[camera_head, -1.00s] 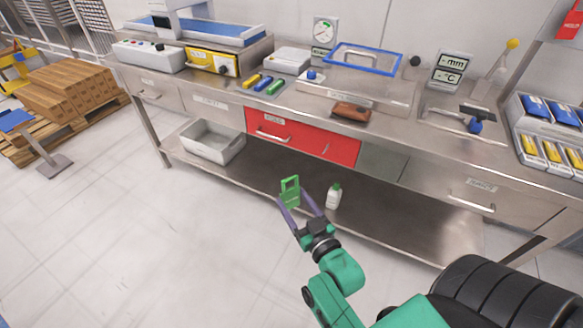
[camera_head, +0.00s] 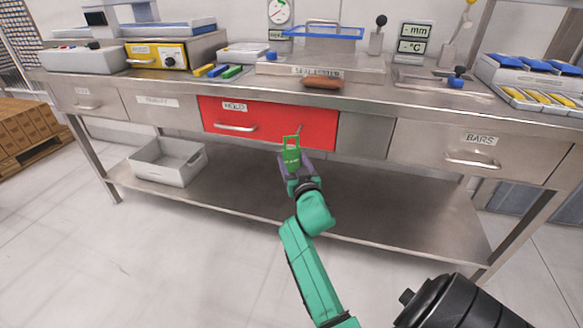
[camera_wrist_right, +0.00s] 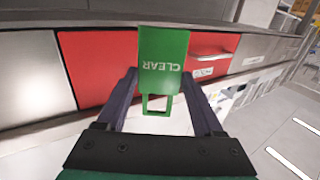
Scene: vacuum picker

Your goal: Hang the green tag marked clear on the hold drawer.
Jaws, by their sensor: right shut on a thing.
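The green tag (camera_head: 291,157), a plate with an open rectangular loop at its top in the head view, is in my right gripper (camera_head: 294,164). The wrist view shows the tag (camera_wrist_right: 164,52) with the word CLEAR between the two dark fingers (camera_wrist_right: 160,98). The red drawer labelled HOLD (camera_head: 265,122) is shut, with a bar handle (camera_head: 235,127) at left and a small peg (camera_head: 299,130) at right. The tag's loop appears just below the peg in the head view. Whether they touch I cannot tell. My left gripper is not in view.
The steel bench (camera_head: 400,100) carries scales, gauges and trays above the drawers. A grey bin (camera_head: 168,163) stands on the lower shelf (camera_head: 400,190) at left. The floor in front is open.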

